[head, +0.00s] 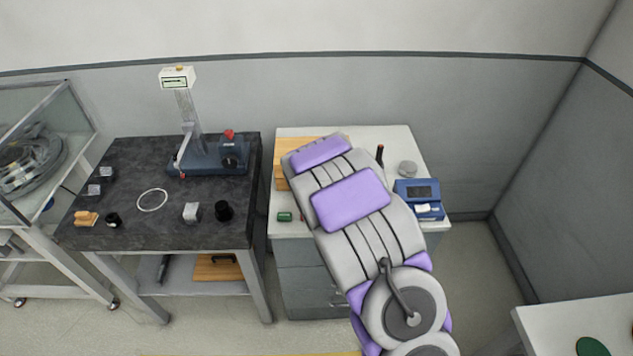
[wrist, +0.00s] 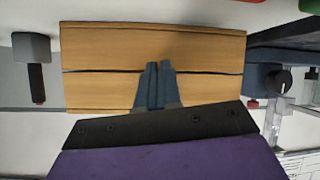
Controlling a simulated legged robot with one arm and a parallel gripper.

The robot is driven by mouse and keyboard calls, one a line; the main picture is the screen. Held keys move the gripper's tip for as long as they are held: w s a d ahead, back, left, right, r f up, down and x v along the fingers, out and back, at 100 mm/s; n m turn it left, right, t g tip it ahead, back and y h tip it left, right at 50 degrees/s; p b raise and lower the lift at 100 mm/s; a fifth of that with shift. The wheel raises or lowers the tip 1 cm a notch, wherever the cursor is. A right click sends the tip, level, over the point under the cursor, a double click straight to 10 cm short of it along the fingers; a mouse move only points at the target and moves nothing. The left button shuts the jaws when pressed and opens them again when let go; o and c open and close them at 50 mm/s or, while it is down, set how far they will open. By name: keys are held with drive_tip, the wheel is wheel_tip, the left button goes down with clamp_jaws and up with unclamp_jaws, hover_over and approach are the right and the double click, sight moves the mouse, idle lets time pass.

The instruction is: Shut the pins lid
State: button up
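A light wooden case (head: 284,152), which I take to be the pins box, sits at the back left of the white-topped cabinet. My arm hides most of it in the head view. In the wrist view the wooden case (wrist: 105,45) shows as two long plank-like faces with a dark seam between them. I cannot tell which part is the lid, how far open it is, or see any pins. My gripper (wrist: 159,66) is in front of the case's middle, its two blue-grey fingers together with nothing seen between them. I cannot tell whether they touch the wood.
A dark table (head: 130,170) to the left bears a blue-based stand (head: 212,157) and small parts.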

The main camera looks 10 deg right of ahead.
drive_tip(key=o, duration=0.4)
drive_tip(key=shift+w+a+r, duration=0.1)
drive_tip(key=shift+a+r, duration=0.1)
drive_tip(key=shift+r, duration=0.1)
drive_tip(key=o, duration=0.4)
drive_tip(key=shift+d+r, duration=0.1)
drive_tip(key=shift+d, duration=0.15)
drive_tip(key=shift+o, duration=0.2)
drive_tip(key=shift+r, duration=0.1)
